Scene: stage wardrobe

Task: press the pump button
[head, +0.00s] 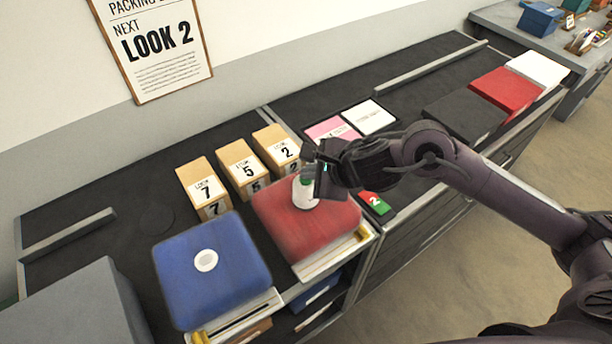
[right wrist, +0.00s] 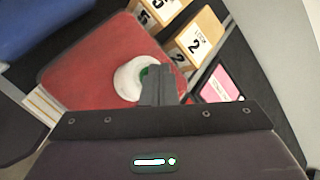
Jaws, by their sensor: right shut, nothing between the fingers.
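A white round pump (head: 306,194) with a green button on top stands on a red padded lid (head: 290,228). In the right wrist view the white pump (right wrist: 128,82) shows behind my fingertips, with part of its green button (right wrist: 144,73) visible. My right gripper (head: 316,182) is shut and empty, its fingers right at the top of the pump. In the right wrist view the shut fingers (right wrist: 158,84) cover part of the button; whether they touch it I cannot tell. My left gripper is not in view.
A blue padded lid (head: 185,285) with a white disc lies to the left. Numbered tan boxes (head: 243,170) stand behind the red lid. Pink and white cards (head: 370,117) and a green-red tag (head: 376,203) lie nearby. Black, red and white flat boxes (head: 505,90) are farther right.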

